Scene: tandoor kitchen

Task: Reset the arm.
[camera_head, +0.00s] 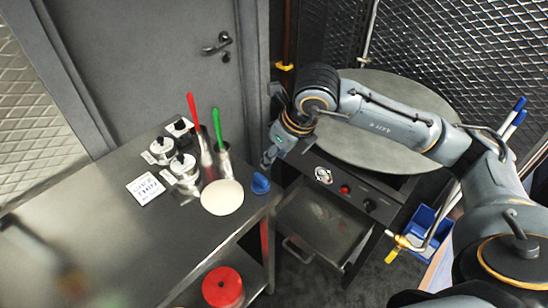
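My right arm comes in from the right, reaching across in front of the round grey lid of the oven. My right gripper (268,158) points down near the right end of the steel table (95,222), just above a small blue object (260,184) in the picture. It is small and seen from behind, so its finger opening cannot be made out. I see nothing held in it. My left gripper is not in view.
A pale round flatbread (222,197), metal canisters (184,168), holders with red-handled (192,105) and green-handled (217,122) tools and a white card (146,188) are on the table. The oven drawer (325,225) is open. A red pot (222,287) sits below.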

